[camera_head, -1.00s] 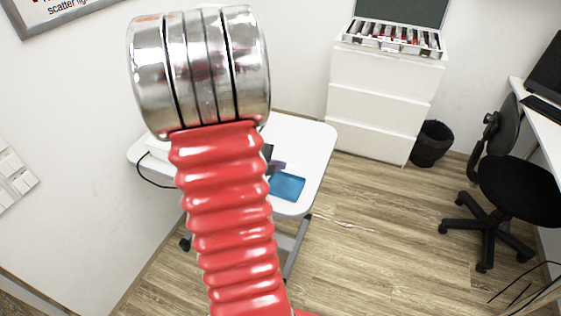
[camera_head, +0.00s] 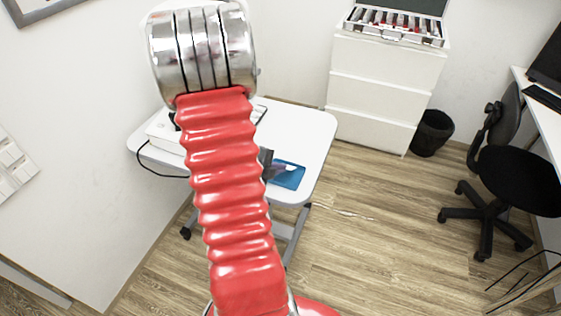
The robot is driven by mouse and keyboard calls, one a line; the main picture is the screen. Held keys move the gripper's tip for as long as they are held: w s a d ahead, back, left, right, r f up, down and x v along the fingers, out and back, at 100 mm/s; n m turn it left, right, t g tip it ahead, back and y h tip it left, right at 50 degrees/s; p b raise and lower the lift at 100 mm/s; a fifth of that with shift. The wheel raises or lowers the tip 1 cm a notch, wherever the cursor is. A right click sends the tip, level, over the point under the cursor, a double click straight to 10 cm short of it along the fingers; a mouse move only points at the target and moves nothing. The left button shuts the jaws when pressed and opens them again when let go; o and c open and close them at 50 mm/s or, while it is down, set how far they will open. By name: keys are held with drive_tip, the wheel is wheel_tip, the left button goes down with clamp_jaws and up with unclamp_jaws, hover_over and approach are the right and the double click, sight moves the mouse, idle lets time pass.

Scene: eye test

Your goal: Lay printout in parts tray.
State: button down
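A blue parts tray (camera_head: 291,181) lies on the white table, just right of my red arm. A small dark grey and purplish part, which looks like the tip of my gripper (camera_head: 275,168), shows beside the arm and overlaps the tray's left side. Most of the gripper is hidden behind my arm, so I cannot tell whether it is open or holds anything. I cannot make out a printout in this view.
The white table (camera_head: 313,133) has a white device (camera_head: 163,132) with a black cable at its left. Behind stand white drawers (camera_head: 378,92) with an open case (camera_head: 396,25) on top. A black bin (camera_head: 432,133) and office chair (camera_head: 510,178) are at right.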

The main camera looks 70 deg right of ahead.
drive_tip(key=shift+f, duration=0.2)
drive_tip(key=c, duration=2.5)
unclamp_jaws()
drive_tip(key=o, duration=0.5)
drive_tip(key=v, duration=1.3)
drive_tip(key=shift+w+a+r, duration=0.2)
drive_tip(key=shift+a+r, duration=0.05)
